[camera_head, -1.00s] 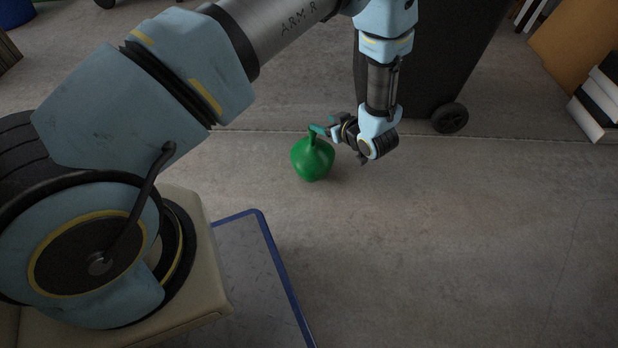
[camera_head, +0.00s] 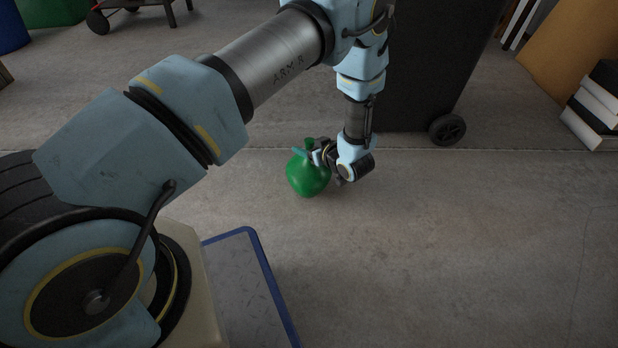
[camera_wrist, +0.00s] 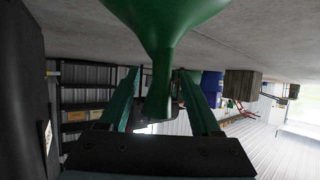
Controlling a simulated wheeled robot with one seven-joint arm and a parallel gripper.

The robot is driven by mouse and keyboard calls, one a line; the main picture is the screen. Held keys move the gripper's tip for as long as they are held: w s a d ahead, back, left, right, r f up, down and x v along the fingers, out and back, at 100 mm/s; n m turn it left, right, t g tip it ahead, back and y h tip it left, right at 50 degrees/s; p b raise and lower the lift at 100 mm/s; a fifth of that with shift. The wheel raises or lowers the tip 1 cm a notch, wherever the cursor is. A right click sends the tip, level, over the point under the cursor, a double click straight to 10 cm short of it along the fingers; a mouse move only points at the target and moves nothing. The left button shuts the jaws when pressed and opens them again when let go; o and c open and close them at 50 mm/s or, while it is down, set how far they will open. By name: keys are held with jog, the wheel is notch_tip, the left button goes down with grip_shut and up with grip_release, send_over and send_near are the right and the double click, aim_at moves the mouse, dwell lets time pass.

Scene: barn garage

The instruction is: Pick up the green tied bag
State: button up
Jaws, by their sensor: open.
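The green tied bag (camera_head: 308,177) sits upright on the concrete floor in the head view, round below with a narrow tied neck on top. My gripper (camera_head: 308,153) reaches in from the right at the height of the neck. In the wrist view the bag (camera_wrist: 165,18) hangs in from the top edge, as that picture is upside down. Its neck lies between the two teal fingers of my gripper (camera_wrist: 160,90), which are apart, with gaps showing beside the neck. Part of the neck is hidden by a finger in the head view.
A dark wheeled bin (camera_head: 425,70) stands just behind my gripper. White and black books (camera_head: 590,115) and a tan board (camera_head: 570,50) are at the right. A blue-edged plate (camera_head: 250,285) lies at the front left. The floor right of the bag is clear.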

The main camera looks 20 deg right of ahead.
jog(key=shift+x, duration=1.05)
grip_shut()
jog(key=shift+d, duration=0.1)
dwell(0.4)
